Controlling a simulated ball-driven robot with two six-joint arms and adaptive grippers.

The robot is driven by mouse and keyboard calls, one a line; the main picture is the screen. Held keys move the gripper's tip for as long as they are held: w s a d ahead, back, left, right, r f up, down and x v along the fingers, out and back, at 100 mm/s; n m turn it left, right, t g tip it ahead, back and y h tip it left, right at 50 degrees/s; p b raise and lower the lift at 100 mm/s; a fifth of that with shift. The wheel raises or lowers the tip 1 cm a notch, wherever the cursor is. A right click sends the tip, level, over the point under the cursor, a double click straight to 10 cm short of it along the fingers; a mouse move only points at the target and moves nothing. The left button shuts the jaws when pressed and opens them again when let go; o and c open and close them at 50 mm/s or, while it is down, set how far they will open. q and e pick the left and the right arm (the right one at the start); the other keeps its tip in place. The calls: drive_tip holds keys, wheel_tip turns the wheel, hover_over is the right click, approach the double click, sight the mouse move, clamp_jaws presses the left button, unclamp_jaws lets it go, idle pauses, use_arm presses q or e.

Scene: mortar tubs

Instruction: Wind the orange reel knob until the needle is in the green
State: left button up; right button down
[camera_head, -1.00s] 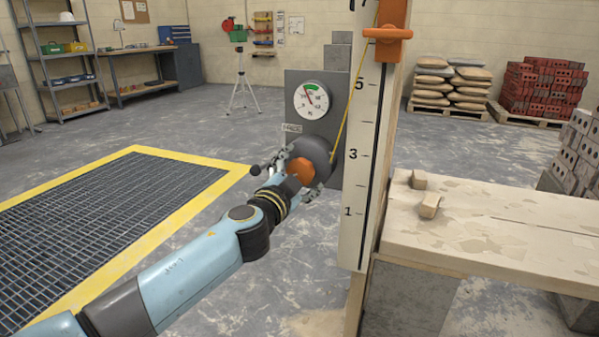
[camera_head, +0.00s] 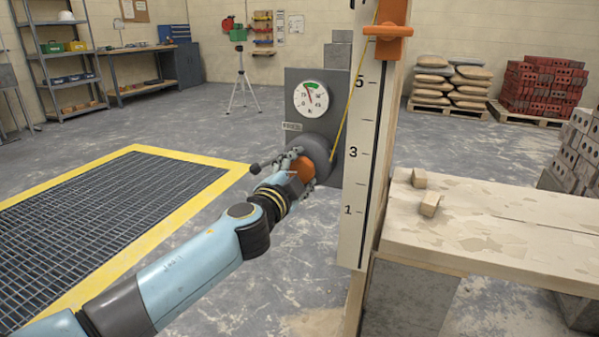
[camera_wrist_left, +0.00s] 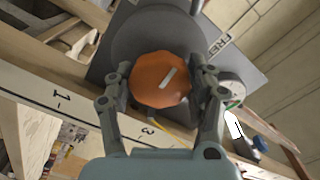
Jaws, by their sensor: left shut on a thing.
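The orange reel knob (camera_head: 306,166) sits on the front of a dark grey round reel (camera_head: 318,148), fixed to a grey plate. My left gripper (camera_head: 300,173) is shut on the knob. In the left wrist view the many-sided knob (camera_wrist_left: 158,88) with its slanted white mark is between the two fingers (camera_wrist_left: 162,84). The round white gauge (camera_head: 311,99) is above the reel. Its needle leans slightly left of upright, its tip close to the left part of the green band (camera_head: 310,85); I cannot tell exactly whether it is inside. My right gripper is not in view.
A yellow line (camera_head: 346,120) runs from the reel up to an orange clamp (camera_head: 388,40) on the numbered board (camera_head: 362,160). A wooden bench (camera_head: 490,225) with two small blocks stands right. A yellow-edged floor grate (camera_head: 110,220) is left.

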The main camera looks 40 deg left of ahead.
use_arm(q)
drive_tip(key=shift+f+m, duration=0.1)
drive_tip(key=shift+m, duration=0.9)
drive_tip(key=o, duration=1.2)
drive_tip(key=v, duration=1.2)
